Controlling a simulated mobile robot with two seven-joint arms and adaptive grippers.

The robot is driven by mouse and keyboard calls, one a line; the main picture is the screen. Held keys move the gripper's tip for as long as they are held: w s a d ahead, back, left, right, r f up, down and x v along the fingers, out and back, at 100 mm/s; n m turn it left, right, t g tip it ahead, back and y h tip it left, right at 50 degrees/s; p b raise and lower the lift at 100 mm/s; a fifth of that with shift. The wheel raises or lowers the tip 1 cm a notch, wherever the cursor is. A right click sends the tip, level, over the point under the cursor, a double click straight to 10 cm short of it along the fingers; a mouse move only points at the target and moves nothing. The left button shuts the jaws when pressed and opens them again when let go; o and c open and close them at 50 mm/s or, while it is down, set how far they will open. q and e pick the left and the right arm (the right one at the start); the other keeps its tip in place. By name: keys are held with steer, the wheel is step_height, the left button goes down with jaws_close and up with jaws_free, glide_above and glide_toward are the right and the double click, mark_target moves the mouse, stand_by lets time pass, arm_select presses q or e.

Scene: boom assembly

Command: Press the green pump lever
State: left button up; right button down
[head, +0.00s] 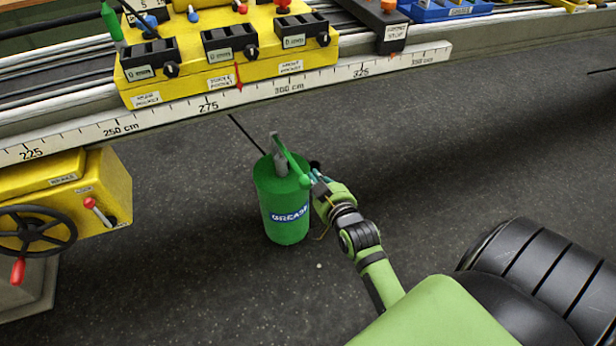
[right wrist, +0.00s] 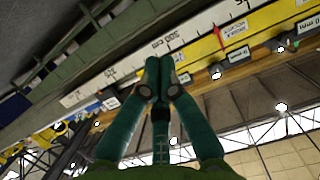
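A green grease pump (head: 288,213) with a blue label stands upright on the dark floor in front of the bench. Its green lever (head: 291,161) slopes down to the right from a grey post (head: 278,153) on top. My right gripper (head: 314,178) is at the lever's lower end, close beside it; I cannot tell whether they touch. In the right wrist view my right gripper's (right wrist: 160,62) two teal fingers meet at their tips, with nothing visible between them. My left gripper is not in view.
A bench edge with a white ruler (head: 209,105) runs above and behind the pump, carrying a yellow block (head: 212,71) with black trays. A yellow box (head: 107,190) with a black handwheel (head: 33,232) is at left. Open floor surrounds the pump.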

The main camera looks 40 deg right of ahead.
steer(key=x, duration=0.6)
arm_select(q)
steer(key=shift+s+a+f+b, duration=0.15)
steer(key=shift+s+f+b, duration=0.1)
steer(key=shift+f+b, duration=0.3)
arm_select(e)
steer(key=shift+s+f, duration=0.2)
steer(key=shift+f, duration=1.8)
